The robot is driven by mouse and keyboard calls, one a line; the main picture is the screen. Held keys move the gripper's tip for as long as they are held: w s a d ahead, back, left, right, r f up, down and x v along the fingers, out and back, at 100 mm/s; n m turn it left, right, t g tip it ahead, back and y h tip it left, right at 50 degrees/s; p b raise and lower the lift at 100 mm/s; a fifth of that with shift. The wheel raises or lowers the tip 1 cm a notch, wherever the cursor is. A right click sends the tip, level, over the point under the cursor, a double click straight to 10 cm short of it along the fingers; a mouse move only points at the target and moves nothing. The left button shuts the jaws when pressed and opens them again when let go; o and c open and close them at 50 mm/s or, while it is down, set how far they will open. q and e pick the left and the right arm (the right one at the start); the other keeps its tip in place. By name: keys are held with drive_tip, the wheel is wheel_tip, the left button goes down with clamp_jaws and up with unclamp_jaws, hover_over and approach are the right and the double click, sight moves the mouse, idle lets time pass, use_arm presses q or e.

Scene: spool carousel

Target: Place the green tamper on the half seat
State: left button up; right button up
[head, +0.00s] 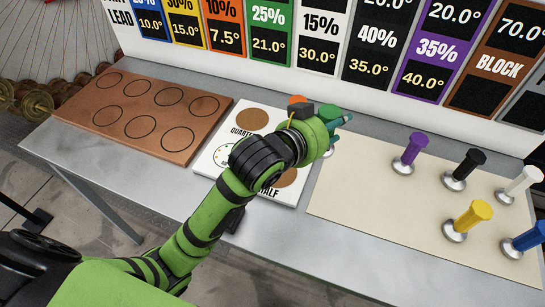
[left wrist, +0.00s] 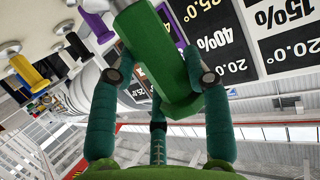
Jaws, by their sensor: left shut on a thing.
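The green tamper (left wrist: 158,55) is held between the fingers of my left gripper (left wrist: 158,82) in the left wrist view. In the head view its green top (head: 328,111) shows just past my wrist, and the gripper (head: 338,122) is mostly hidden behind the arm. The tamper's lower part is hidden there. The half seat (head: 287,177) is a brown disc on the white board (head: 212,160), above the word HALF, partly covered by my left arm. The held tamper appears up and right of this seat in the picture. My right gripper is not in view.
Purple (head: 411,147), black (head: 466,165), yellow (head: 471,215), white (head: 521,181) and blue (head: 530,237) tampers stand on the cream mat (head: 360,200). An orange top (head: 296,99) shows behind my wrist. A brown board (head: 140,115) with empty circles lies left. The mat's left part is clear.

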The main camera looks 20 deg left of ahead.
use_arm(q)
drive_tip(key=a+f, duration=0.3)
drive_tip(key=s+a+f+p, duration=0.1)
drive_tip(key=a+f, duration=0.2)
drive_tip(key=s+a+f, duration=0.1)
drive_tip(key=a+f, duration=0.2)
drive_tip(key=shift+a+f, duration=0.2)
drive_tip(key=shift+a, duration=0.1)
drive_tip(key=shift+f, duration=0.2)
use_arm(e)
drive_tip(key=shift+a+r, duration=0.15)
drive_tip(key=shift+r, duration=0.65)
use_arm(q)
drive_tip(key=shift+f, duration=0.15)
drive_tip(key=o, duration=1.3)
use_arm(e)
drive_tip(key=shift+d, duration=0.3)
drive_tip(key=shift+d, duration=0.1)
